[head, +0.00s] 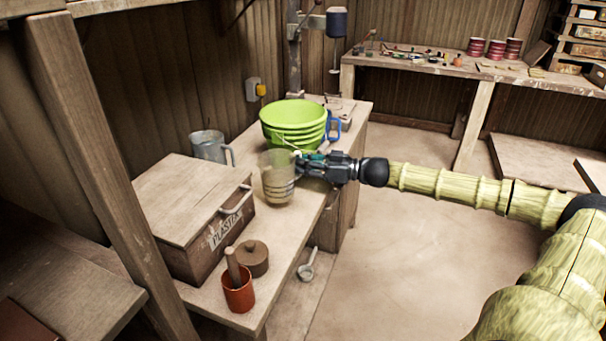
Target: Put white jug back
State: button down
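A translucent whitish jug (276,182), the likely white jug, is upright at the front edge of the wooden bench, in front of the green bowls. Its lower part looks ringed and tan. My gripper (303,164) comes in from the right, level with the jug's upper part, and its fingertips meet or overlap the jug's right side. The fingers are small and dark against the clutter, so I cannot tell whether they are closed on the handle. I cannot tell whether the jug's base touches the bench. A grey jug (209,147) stands behind it, by the wall.
Stacked green bowls (294,122) stand just behind the jug. A wooden box (195,215) labelled "PLASTER" is to the left. A red cup (238,293) and a round brown lidded pot (253,259) are nearer. The floor (400,245) at right is clear.

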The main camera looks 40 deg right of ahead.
notch_tip(320, 180, down, 3)
jog(key=shift+r, duration=0.1)
jog(key=shift+s+d+f, duration=0.1)
jog(key=shift+f, duration=0.25)
jog(key=c, duration=1.5)
grip_release()
jog(key=shift+c, duration=0.2)
jog(key=shift+r, duration=0.1)
jog(key=shift+r, duration=0.15)
jog(key=shift+s+d, duration=0.25)
jog(key=shift+d, duration=0.05)
jog(key=v, duration=1.1)
